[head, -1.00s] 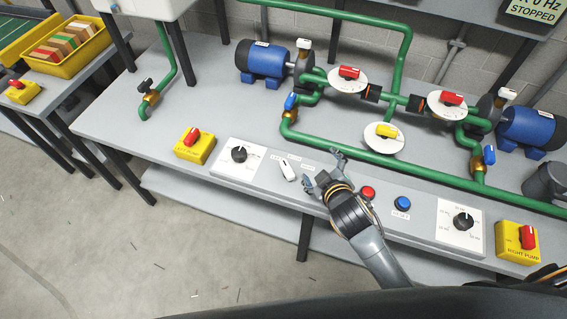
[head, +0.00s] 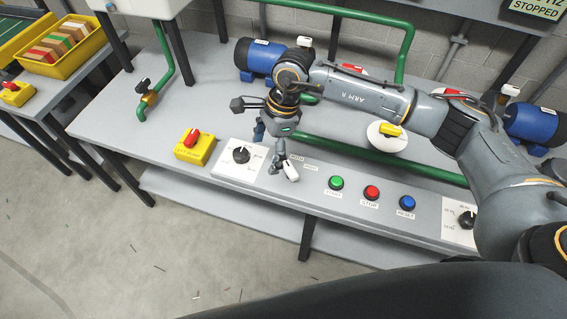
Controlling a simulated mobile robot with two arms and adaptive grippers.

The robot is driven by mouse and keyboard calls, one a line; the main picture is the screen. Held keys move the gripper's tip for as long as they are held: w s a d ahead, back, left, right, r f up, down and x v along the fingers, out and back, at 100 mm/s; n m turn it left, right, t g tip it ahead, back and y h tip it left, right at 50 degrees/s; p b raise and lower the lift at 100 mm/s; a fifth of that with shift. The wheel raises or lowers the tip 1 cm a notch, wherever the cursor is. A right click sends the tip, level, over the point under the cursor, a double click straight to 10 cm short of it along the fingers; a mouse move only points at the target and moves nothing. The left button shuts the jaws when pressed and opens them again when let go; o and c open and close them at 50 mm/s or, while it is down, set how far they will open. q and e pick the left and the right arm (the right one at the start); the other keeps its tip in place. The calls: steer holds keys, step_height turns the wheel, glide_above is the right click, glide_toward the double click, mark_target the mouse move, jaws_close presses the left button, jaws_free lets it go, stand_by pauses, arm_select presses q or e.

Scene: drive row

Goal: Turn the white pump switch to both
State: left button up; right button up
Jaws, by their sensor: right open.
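The white pump switch (head: 291,173) sits on the grey control panel along the bench front, between the left dial and the green button. Its handle tilts, with the upper end leaning left. The labels for both and right show beside it; the left label is hidden behind my gripper. My right gripper (head: 271,151) comes down from above, open, with its fingers just left of and above the switch. One fingertip is very close to the handle; I cannot tell whether they touch. My left gripper is not in view.
A black dial (head: 241,155) and a yellow box with a red switch (head: 194,146) lie to the left. Green (head: 336,183), red (head: 372,192) and blue (head: 406,202) buttons lie to the right. Green pipe (head: 350,155) runs behind the panel.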

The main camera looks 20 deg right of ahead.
mark_target(290, 168)
steer(key=w+d+h, duration=0.3)
steer(key=d, duration=0.4)
steer(key=shift+t, duration=0.3)
steer(key=f+p, duration=0.1)
steer(key=f, duration=0.5)
steer(key=f+p, duration=0.2)
steer(key=f, duration=0.4)
steer(key=shift+s+a+f, duration=0.15)
steer(key=shift+s+f, duration=0.05)
steer(key=shift+f, duration=0.2)
steer(key=c, duration=1.1)
steer(key=shift+c, duration=0.2)
